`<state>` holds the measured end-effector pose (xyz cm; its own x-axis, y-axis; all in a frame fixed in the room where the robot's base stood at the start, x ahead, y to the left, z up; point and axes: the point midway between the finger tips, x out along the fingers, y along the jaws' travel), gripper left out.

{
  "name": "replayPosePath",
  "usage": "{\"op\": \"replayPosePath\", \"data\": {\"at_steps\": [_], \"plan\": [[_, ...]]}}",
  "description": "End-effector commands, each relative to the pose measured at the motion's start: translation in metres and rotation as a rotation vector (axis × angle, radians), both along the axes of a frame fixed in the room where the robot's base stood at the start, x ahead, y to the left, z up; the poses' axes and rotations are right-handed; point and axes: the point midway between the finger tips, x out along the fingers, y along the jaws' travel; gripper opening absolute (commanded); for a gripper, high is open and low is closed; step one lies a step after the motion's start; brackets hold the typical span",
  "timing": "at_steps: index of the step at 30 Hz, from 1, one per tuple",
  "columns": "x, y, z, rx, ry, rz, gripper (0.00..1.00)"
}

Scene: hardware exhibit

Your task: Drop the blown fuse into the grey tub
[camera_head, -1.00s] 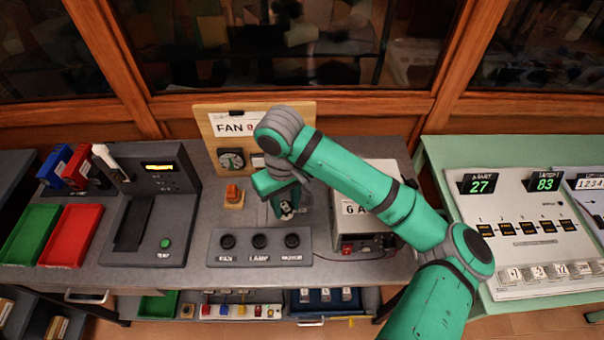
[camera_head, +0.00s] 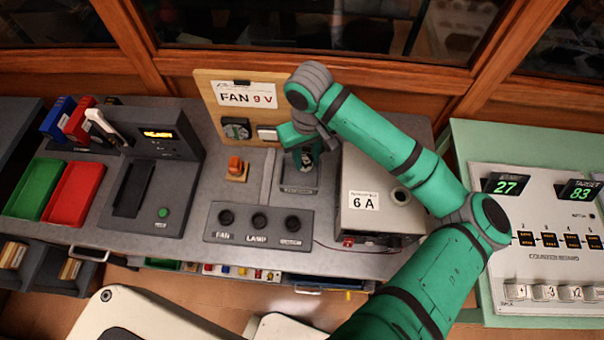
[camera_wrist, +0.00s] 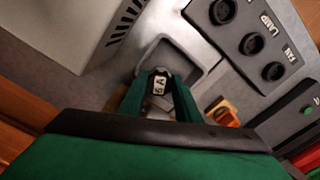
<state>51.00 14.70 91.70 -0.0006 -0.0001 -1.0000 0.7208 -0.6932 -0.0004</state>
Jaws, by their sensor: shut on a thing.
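The fuse (camera_wrist: 159,86), a small pale piece with a black-on-white label, is held between the two green fingers of my gripper (camera_wrist: 160,88) in the wrist view. The label seems to read "6 A". The grey tub (camera_wrist: 186,48) is a shallow square tray just beyond the fingertips. In the head view my gripper (camera_head: 304,162) is over the back part of the grey tub (camera_head: 299,189), whose front rim shows. The fuse appears apart from the tub's floor, but its exact height I cannot tell.
A grey box labelled 6 A (camera_head: 362,212) stands close to the right of the tub. A three-knob panel (camera_head: 258,224) is in front. An orange switch (camera_head: 236,168) sits to the left, and an upright FAN 9 V board (camera_head: 240,110) behind.

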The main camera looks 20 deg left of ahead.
Motion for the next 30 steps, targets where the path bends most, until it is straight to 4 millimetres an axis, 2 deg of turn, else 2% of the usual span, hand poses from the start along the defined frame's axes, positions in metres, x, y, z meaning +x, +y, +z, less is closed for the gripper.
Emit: {"op": "replayPosePath", "data": {"at_steps": [6,17,18,20,21,30], "plan": [[0.000,-0.001,-0.016,0.000,0.001,-0.002,0.08],[0.000,-0.002,-0.020,0.000,0.000,-0.003,0.08],[0.000,-0.002,-0.020,0.000,0.000,-0.003,0.34],[0.000,-0.002,-0.020,0.000,0.000,-0.003,0.49],[0.000,-0.002,-0.020,0.000,0.000,-0.003,0.51],[0.000,-0.002,-0.019,0.000,0.000,-0.003,0.51]]}}
